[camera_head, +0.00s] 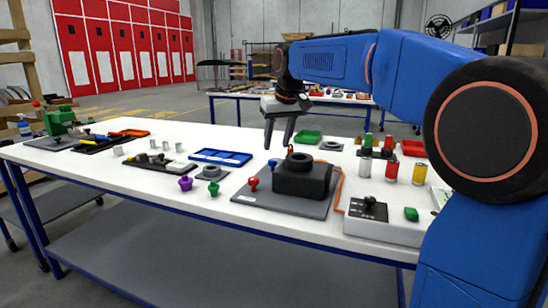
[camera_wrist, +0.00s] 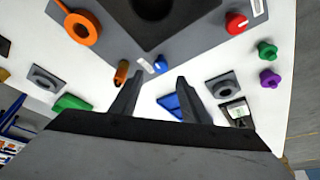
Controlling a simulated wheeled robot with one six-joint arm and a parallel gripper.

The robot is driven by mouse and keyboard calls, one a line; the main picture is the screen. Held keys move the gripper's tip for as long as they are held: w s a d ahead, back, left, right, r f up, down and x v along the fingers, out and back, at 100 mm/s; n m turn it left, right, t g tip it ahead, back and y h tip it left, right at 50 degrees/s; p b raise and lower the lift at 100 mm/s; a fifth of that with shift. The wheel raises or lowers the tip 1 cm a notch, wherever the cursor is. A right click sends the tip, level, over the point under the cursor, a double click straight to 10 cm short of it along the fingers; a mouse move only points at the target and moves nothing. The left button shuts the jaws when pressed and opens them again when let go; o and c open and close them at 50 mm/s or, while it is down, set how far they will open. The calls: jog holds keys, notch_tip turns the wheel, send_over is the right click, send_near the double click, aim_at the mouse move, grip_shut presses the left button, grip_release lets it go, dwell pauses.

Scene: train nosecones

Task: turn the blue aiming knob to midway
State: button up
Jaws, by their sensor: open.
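The blue aiming knob (camera_head: 272,163) is small and sits at the far edge of the dark plate, beside the black housing (camera_head: 300,177). In the wrist view the blue knob (camera_wrist: 160,67) lies just beyond my fingertips, with a pale strip at its left side. Its exact angle is too small to tell. My gripper (camera_head: 278,146) points down above the far side of the plate. Its two fingers are apart and empty in the wrist view (camera_wrist: 160,79), and not touching the knob as far as I can see.
A red knob (camera_head: 253,183) stands on the plate's left part. An orange ring (camera_wrist: 82,27) and a brown-orange cylinder (camera_wrist: 122,72) are near the blue knob. Purple (camera_head: 186,183) and green (camera_head: 213,188) knobs stand left of the plate. A blue tray (camera_head: 221,157) lies behind.

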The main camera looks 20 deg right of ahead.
aim_at(273, 160)
jog(key=x, duration=0.7)
jog(key=c, duration=1)
jog(key=shift+a+m, duration=0.1)
jog(key=shift+m, duration=0.2)
